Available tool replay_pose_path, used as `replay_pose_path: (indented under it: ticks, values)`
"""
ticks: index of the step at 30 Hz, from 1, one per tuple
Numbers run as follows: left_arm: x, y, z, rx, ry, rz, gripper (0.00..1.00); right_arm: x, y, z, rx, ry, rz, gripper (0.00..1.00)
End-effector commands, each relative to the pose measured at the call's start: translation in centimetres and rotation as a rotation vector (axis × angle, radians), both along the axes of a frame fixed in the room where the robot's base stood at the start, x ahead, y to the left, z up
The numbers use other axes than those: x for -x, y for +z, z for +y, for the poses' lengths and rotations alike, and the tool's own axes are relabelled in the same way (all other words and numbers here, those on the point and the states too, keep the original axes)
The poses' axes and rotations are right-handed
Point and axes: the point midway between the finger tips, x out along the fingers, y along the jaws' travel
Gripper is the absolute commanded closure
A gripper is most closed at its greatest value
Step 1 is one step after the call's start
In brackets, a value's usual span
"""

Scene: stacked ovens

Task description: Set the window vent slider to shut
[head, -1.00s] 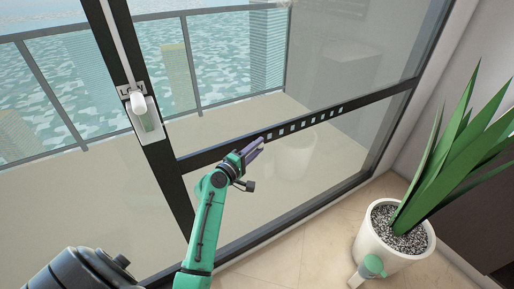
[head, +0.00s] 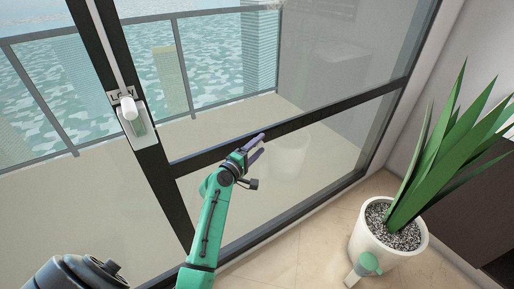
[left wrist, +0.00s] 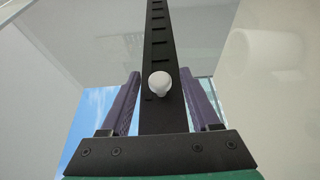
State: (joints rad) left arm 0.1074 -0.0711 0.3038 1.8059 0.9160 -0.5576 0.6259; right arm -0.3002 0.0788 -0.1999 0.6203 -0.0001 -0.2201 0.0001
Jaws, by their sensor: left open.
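The vent strip runs along the dark horizontal bar (head: 330,112) of the glass door. Its slots show dark in the left wrist view (left wrist: 159,32), with no light through them. A small round white knob (left wrist: 159,82) stands on the strip. My left gripper (head: 262,145) is at the bar, its two purple fingers apart. In the left wrist view the open fingers (left wrist: 160,75) lie either side of the knob, with a gap on both sides. In the head view the knob cannot be made out. My right gripper is not in view.
A white door handle (head: 133,122) sits on the dark upright frame at left. A potted plant (head: 385,236) stands on the floor at right. Glass panes lie above and below the bar, with a balcony railing (head: 185,62) beyond.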

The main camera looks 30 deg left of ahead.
Motion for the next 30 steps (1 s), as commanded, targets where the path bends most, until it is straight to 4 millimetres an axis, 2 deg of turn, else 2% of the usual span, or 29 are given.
replay_pose_path:
  ticks: [4,7,15,18,22,30]
  values:
    - [1.0,-0.2,0.2,0.001,0.001,0.002,0.37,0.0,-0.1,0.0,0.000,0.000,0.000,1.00]
    - [2.8,-0.2,0.4,0.000,0.001,0.003,0.37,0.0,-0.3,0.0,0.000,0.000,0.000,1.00]
    - [10.5,-0.6,1.5,-0.003,0.000,0.006,0.37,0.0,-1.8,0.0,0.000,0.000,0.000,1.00]
    - [12.7,-0.5,1.8,-0.003,0.000,0.004,0.37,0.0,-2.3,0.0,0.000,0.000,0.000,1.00]
    - [14.2,-0.2,2.0,-0.001,-0.001,0.002,0.37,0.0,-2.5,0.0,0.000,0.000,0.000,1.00]
    - [14.3,0.0,2.0,0.000,-0.001,0.001,0.37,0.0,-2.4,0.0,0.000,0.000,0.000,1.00]
